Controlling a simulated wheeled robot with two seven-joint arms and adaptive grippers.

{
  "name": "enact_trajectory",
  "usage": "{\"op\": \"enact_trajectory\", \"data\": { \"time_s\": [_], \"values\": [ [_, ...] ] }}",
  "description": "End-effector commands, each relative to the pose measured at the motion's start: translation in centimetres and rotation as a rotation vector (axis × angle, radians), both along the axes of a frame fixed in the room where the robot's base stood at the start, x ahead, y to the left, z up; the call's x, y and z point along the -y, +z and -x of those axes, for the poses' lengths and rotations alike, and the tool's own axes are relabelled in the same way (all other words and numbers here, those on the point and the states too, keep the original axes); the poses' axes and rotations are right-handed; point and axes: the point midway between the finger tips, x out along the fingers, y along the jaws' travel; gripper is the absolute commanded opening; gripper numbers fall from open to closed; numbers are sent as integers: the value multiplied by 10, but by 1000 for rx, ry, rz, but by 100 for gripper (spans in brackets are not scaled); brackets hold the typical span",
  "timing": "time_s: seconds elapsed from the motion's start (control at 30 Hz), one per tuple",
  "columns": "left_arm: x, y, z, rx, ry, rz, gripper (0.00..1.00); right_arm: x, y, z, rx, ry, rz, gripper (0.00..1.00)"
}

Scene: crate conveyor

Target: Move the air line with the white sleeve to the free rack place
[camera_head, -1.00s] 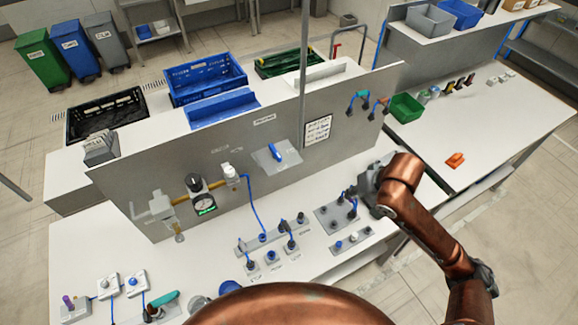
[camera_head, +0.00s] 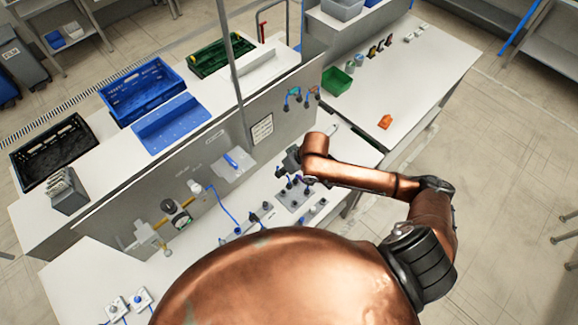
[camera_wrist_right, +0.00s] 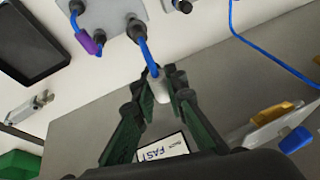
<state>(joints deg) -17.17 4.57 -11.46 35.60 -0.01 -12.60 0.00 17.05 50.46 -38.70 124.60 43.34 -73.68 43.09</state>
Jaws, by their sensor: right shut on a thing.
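My right gripper (camera_head: 288,163) is shut on the white sleeve (camera_wrist_right: 163,83), which sits between its dark green fingertips in the right wrist view. A blue air line (camera_wrist_right: 147,50) runs from the sleeve to a black fitting at a grey plate (camera_wrist_right: 118,12). A line with a purple sleeve (camera_wrist_right: 90,41) hangs beside it. In the head view the gripper is at the far edge of the grey fitting plate (camera_head: 290,197), and the sleeve is too small to tell there. More lines (camera_head: 300,95) hang on the upright panel; a free rack place cannot be made out. My left gripper is not in view.
The upright grey panel (camera_head: 225,140) stands behind the bench, with a printed sign (camera_head: 262,130) on it. A green bin (camera_head: 336,82) and an orange object (camera_head: 385,121) are on the right table. A blue line (camera_head: 222,208) runs along the bench.

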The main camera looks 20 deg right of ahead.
Motion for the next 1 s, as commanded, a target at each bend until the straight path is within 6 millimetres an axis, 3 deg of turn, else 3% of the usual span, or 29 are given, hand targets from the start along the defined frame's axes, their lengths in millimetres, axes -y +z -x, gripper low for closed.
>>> {"op": "enact_trajectory", "data": {
  "time_s": [0.03, 0.1, 0.33, 0.8, 1.0],
  "values": [
    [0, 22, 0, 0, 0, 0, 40, 4, 8, 6, -4, 10, 5, 0],
    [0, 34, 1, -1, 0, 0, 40, 6, 6, 12, -4, 27, 4, 0],
    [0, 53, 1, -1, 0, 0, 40, 10, -1, 25, -1, 60, 5, 0],
    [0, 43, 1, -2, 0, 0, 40, 11, -31, 26, 1, 63, 5, 0],
    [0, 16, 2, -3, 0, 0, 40, 11, -53, 26, 1, 64, 5, 0]
  ]
}}
